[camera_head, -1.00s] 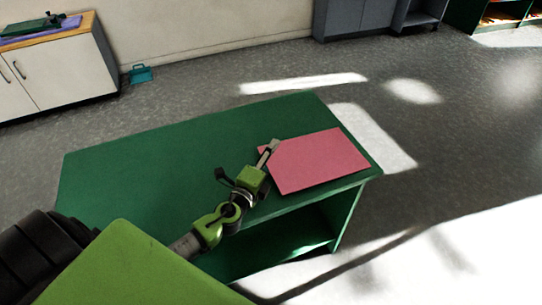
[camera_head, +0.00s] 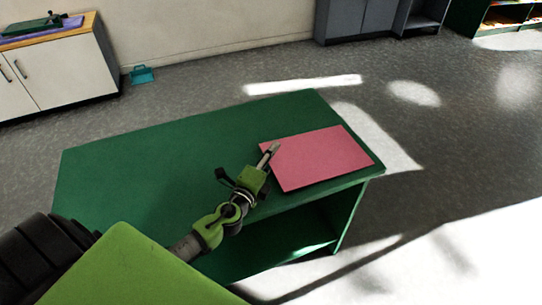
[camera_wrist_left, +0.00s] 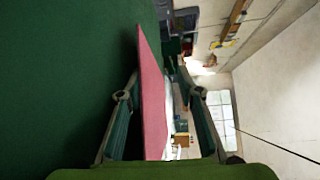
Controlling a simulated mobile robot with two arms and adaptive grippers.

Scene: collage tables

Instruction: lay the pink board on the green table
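The pink board (camera_head: 318,160) lies flat, or very nearly so, over the right end of the green table (camera_head: 150,170). Its front edge is close to the table's front edge. My left gripper (camera_head: 268,156) is at the board's left corner, with a finger showing over the pink surface. In the left wrist view the board (camera_wrist_left: 152,95) stands between the two spread fingers of the left gripper (camera_wrist_left: 165,85), nearer the left finger, with a clear gap to the right one. Whether the left finger touches it is unclear. My right gripper is out of view.
The left and back of the tabletop are bare. An open shelf space (camera_head: 290,235) is under the table. A white cabinet (camera_head: 60,70) stands at the back left, with a teal dustpan-like object (camera_head: 141,75) on the floor beside it. Grey cabinets (camera_head: 360,20) line the back wall.

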